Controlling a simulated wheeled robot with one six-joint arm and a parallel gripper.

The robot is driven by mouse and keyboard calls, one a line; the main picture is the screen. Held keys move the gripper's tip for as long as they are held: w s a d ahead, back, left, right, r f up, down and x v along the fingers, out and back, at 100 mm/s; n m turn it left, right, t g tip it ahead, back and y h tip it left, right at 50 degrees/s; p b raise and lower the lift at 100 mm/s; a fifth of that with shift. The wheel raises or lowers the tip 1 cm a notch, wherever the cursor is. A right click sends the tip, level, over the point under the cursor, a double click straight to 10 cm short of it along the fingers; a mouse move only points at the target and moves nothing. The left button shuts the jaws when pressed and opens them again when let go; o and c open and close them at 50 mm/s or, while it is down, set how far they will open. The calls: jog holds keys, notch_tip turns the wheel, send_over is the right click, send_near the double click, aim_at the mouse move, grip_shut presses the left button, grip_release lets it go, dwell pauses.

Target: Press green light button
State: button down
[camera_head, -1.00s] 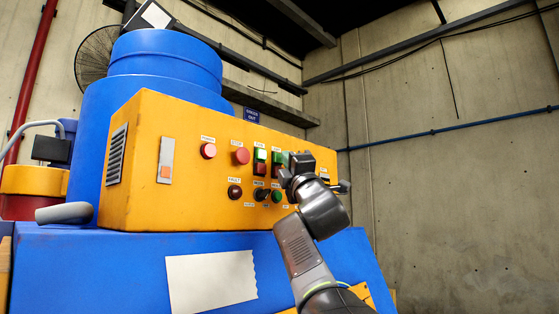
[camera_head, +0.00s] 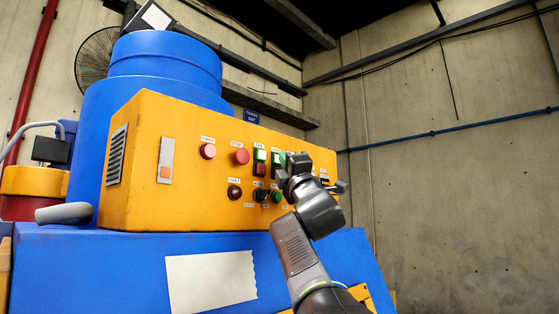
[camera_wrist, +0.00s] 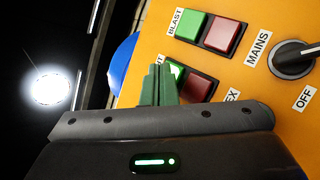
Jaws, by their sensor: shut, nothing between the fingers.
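The orange control panel (camera_head: 180,190) carries several paired green and red buttons. In the wrist view, a bright green button (camera_wrist: 177,69) sits beside a red one (camera_wrist: 195,87); its label is mostly hidden, with only a final T showing. My gripper (camera_wrist: 159,72) is shut and empty, its green fingertips at the left edge of this green button and covering part of it. I cannot tell whether they touch it. In the head view my gripper (camera_head: 284,178) is close in front of the panel's right part and hides some controls.
A BLAST pair, green (camera_wrist: 191,26) and red (camera_wrist: 223,36), lies just above. The MAINS rotary switch (camera_wrist: 292,60) is to the right. In the head view, red round buttons (camera_head: 241,156) and a dark knob (camera_head: 234,192) are left of my gripper.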

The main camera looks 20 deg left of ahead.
dwell(0.4)
jog(key=shift+s+d, duration=0.3)
jog(key=shift+d, duration=0.45)
jog(key=d, duration=0.1)
jog(key=s+d, duration=0.1)
jog(key=d, duration=0.2)
jog(key=shift+s+d+p, duration=0.3)
jog(key=shift+d+p, duration=0.05)
jog(key=shift+p, duration=0.05)
dwell(0.4)
jog(key=d+p, duration=0.1)
jog(key=d, duration=0.1)
jog(key=s+d, duration=0.1)
jog(key=shift+s+d+p, duration=0.15)
jog(key=shift+d+p, duration=0.2)
jog(key=shift+p, duration=0.05)
